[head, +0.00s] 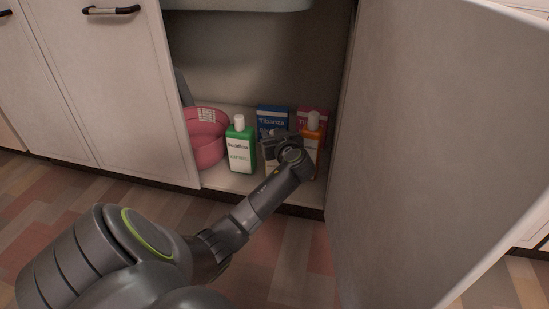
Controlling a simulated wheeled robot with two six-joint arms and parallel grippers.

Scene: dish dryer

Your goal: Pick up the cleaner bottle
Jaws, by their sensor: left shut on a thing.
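Two bottles stand in the open cupboard under the counter. A green bottle (240,152) with a white cap and white label stands upright, left of my gripper. An orange bottle (315,133) with a pale cap stands at the right, partly hidden behind my left gripper and wrist. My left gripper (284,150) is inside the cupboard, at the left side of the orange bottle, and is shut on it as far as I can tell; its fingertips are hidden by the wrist. Which bottle is the cleaner I cannot read. My right gripper is not in view.
A blue box (272,119) and a red box (318,116) stand behind the bottles. A pink container (207,135) stands at the left. The open cupboard door (430,150) fills the right side. A closed door (120,85) bounds the left.

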